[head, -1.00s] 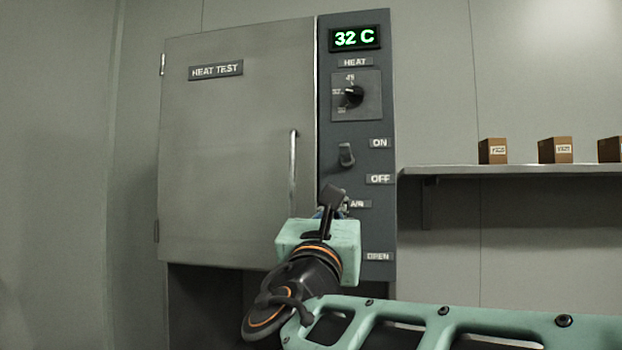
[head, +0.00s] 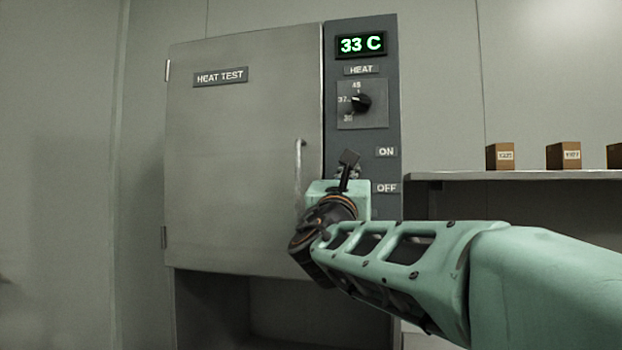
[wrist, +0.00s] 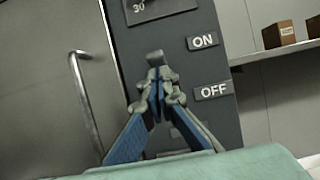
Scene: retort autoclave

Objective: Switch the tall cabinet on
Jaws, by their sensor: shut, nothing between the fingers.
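The tall cabinet (head: 240,160) has a grey door marked HEAT TEST and a dark control panel on its right side. Its display (head: 361,45) is lit green and reads 33 C. The ON label (head: 386,152) and OFF label (head: 386,188) sit one above the other on the panel. The switch beside them is hidden by my gripper in the head view. In the wrist view, a small dark piece, apparently the switch (wrist: 155,57), shows just past the fingertips. My gripper (wrist: 155,82) is shut and empty in front of it. I cannot tell whether they touch.
The heat dial (head: 361,103) is above the switch. The door handle (head: 299,175) stands out just left of my gripper. A shelf (head: 520,175) with several small brown boxes (head: 500,156) is on the right wall.

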